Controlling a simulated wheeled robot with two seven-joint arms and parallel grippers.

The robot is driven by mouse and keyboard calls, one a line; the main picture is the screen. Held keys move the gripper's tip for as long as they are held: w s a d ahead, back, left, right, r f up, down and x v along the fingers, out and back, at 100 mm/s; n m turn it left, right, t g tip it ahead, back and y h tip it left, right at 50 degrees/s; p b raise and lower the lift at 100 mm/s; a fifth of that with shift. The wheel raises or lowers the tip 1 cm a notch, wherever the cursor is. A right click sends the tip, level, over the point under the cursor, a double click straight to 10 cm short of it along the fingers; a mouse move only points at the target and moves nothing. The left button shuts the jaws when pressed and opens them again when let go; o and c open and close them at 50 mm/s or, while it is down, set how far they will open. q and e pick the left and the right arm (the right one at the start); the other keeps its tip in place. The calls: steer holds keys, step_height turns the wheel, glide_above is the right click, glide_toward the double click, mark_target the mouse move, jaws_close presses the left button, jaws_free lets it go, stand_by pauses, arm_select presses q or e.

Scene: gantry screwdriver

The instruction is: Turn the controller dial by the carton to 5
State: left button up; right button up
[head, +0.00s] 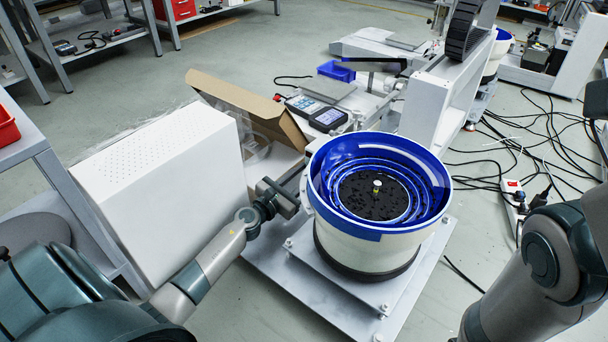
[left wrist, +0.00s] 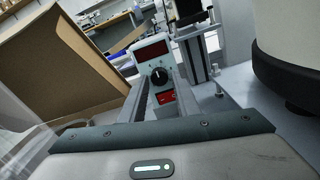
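The controller (left wrist: 150,52) shows in the left wrist view as a light box with a dark red display, a black round dial (left wrist: 160,76) and a red switch (left wrist: 166,97). The number at the dial's pointer is too small to read. The open carton (head: 252,108) stands beside it and also shows in the left wrist view (left wrist: 62,62). My left gripper (head: 287,196) is low between carton and bowl feeder. Its fingers are apart, pointing toward the dial; contact cannot be told. The controller is hidden in the head view.
The white and blue bowl feeder (head: 330,228) stands on a plate right of my left gripper. A large white box (head: 160,185) is at the left. Cables (head: 500,150) cover the floor at the right.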

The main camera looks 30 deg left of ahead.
arm_select(q)
steer(key=s, duration=0.8)
steer(key=shift+s+a, duration=0.1)
steer(key=shift+a, duration=0.2)
steer(key=s, duration=0.2)
steer(key=s+b, duration=0.1)
steer(key=s, duration=0.2)
steer(key=s+b, duration=0.1)
steer(key=s, duration=0.2)
steer(key=shift+s+a, duration=0.25)
steer(key=shift+a, duration=0.05)
steer(key=shift+s, duration=0.35)
steer(key=shift+s, duration=0.1)
